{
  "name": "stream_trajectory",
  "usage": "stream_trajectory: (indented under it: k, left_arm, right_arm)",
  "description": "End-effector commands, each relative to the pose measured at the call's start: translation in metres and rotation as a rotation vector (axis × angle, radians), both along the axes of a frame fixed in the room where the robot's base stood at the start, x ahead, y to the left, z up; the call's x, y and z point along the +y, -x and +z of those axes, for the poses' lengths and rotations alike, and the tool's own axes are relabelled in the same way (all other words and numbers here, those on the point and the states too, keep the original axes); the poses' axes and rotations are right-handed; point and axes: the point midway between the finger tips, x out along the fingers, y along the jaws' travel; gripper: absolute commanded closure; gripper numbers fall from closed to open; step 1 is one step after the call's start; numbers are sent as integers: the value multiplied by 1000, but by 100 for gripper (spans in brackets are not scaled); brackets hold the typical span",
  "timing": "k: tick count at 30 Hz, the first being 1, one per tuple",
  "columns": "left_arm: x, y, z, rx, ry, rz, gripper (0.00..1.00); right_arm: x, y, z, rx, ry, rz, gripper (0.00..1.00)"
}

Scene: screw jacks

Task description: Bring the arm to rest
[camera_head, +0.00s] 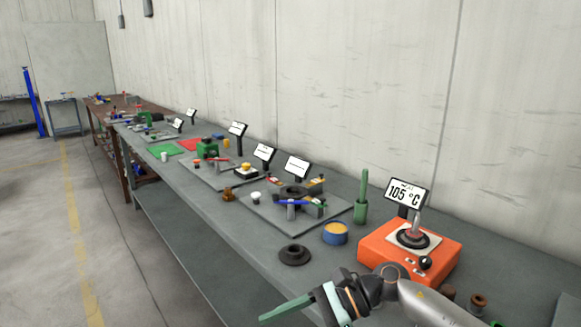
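My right arm comes in from the lower right, and its gripper (292,306) points left over the front edge of the near bench (235,245). A green finger-like part sticks out to the left and a teal part runs down out of the frame. I cannot tell whether the fingers are apart or together, and no held object can be made out. My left gripper is not in view.
An orange heater (375,245) reading 105 °C stands behind my arm. A black flanged ring (295,254), a blue-and-yellow tin (335,233) and a green tool (361,200) stand nearby. Small signs line the bench. The floor (60,240) at left is clear.

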Motion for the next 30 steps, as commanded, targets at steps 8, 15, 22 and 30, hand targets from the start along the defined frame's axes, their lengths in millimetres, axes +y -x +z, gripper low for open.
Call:
stream_trajectory:
  k: [8, 15, 22, 30]
  left_arm:
    - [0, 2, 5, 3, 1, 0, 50]
    - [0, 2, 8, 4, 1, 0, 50]
    - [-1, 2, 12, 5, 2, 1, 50]
    - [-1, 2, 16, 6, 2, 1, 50]
  right_arm:
    - [34, 11, 16, 759, -491, -369, 29]
    - [-11, -8, -19, 1508, -868, -688, 29]
    - [-85, 10, -115, 2236, -1244, -987, 29]
    - [-163, 113, -237, -2107, 1268, 932, 29]
